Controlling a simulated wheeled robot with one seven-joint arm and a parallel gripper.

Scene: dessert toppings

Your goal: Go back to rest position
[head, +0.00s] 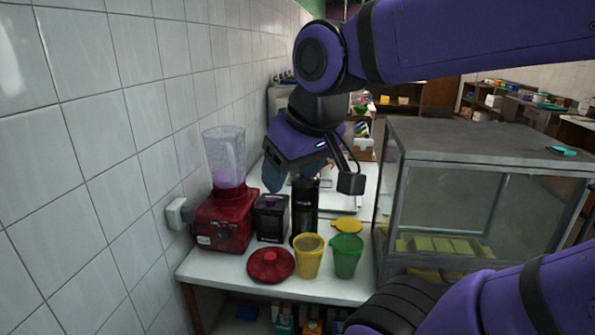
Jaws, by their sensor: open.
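My gripper (311,180) hangs from my purple arm above the back of the white counter (215,271). Its fingers are partly hidden by the gripper body, and it holds nothing that I can see. Below and in front of it, a yellow cup (308,262) and a green cup (346,262) stand upright side by side. A red round lid (270,266) lies at the left of the yellow cup. A yellow lid (346,226) lies behind the green cup. A tall black cylinder (304,215) stands just below the gripper.
A red blender (222,222) with a clear jug stands by the tiled wall, with a black appliance (271,218) beside it. A glass display case (480,205) with yellow items stands at the right. Cartons (283,318) sit under the counter. The counter's front edge is partly clear.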

